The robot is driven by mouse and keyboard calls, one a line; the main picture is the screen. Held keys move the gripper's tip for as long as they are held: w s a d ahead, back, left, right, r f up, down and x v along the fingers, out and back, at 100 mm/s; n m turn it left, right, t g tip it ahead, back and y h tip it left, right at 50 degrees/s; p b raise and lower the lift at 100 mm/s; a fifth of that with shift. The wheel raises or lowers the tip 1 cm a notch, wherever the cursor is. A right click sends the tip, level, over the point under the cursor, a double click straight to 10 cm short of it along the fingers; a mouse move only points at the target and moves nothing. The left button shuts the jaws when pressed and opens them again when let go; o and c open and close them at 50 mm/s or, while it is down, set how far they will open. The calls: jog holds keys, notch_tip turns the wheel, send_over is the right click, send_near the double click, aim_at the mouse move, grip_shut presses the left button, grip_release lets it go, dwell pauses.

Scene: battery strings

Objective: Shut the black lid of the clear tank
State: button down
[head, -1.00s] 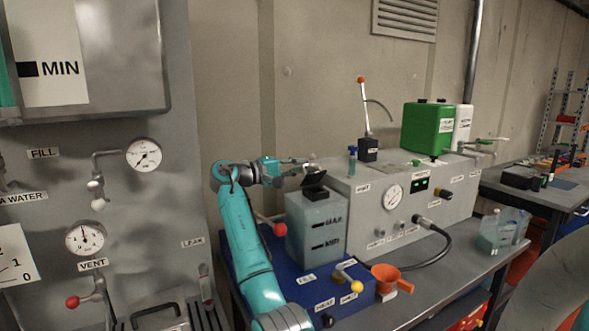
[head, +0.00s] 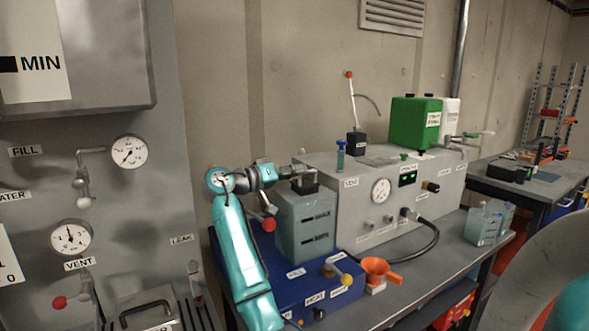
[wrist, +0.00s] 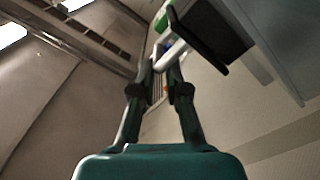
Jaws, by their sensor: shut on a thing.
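The clear tank (head: 303,232), greyish and marked with level lines, stands on a blue base (head: 290,285). Its black lid (head: 304,185) is at its top and stands open, tilted up. My gripper (head: 291,172) is at the lid's left side, just above the tank top. The tank (wrist: 262,45) shows pale at the upper right there.
A grey instrument box (head: 345,215) with gauge and hose stands right of the tank. A red-knobbed lever (head: 351,110) and green container (head: 415,123) are on it. A grey panel with gauges is at left.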

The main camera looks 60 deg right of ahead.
aim_at(298, 186)
jog(key=shift+s+a+f+m, duration=0.15)
jog(key=shift+s+f+m, duration=0.2)
jog(key=shift+f+m, duration=0.25)
jog(key=c, duration=1.2)
grip_release()
jog(key=shift+a+r, duration=0.1)
jog(key=shift+r, duration=0.1)
notch_tip(298, 186, up, 10)
jog(key=shift+f, duration=0.1)
